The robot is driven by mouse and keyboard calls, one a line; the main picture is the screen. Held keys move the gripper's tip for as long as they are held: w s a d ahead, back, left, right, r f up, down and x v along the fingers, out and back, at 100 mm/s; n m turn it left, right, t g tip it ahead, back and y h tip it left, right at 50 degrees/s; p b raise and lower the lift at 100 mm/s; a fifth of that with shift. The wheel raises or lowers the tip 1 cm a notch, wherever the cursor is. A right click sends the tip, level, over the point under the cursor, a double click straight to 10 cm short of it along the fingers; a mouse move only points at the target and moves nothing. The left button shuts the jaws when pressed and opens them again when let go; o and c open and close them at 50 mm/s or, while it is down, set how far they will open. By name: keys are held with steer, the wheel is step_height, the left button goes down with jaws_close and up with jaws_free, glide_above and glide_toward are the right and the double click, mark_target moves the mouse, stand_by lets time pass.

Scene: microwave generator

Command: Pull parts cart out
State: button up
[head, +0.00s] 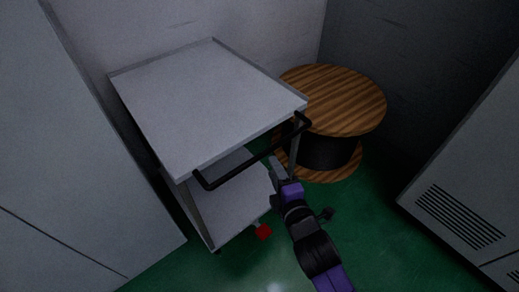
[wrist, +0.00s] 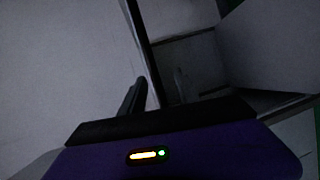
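The parts cart (head: 205,95) is a grey two-shelf trolley at the left centre of the head view, standing near the back wall. Its black handle (head: 262,158) is a bar along the front edge of the top shelf. My gripper (head: 275,164) is at the handle, right of its middle. In the wrist view the dark handle bar (wrist: 143,40) runs down between my two fingers (wrist: 158,92). The fingers stand apart, with a gap on the right side of the bar. The exact contact with the bar is too dark to tell.
A wooden cable spool (head: 335,98) stands close to the cart's right side. A grey cabinet (head: 75,150) is close on its left. A vented grey unit (head: 465,205) stands at the right. Green floor (head: 375,215) is clear between them.

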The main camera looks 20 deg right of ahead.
mark_target(267, 154)
steer(key=w, duration=0.1)
steer(key=w+n, duration=0.1)
steer(key=w, duration=0.1)
steer(key=shift+w+r, duration=0.1)
steer(key=shift+r, duration=0.25)
steer(key=x, duration=0.7)
steer(key=shift+b, duration=0.3)
jaws_close()
stand_by(0.7)
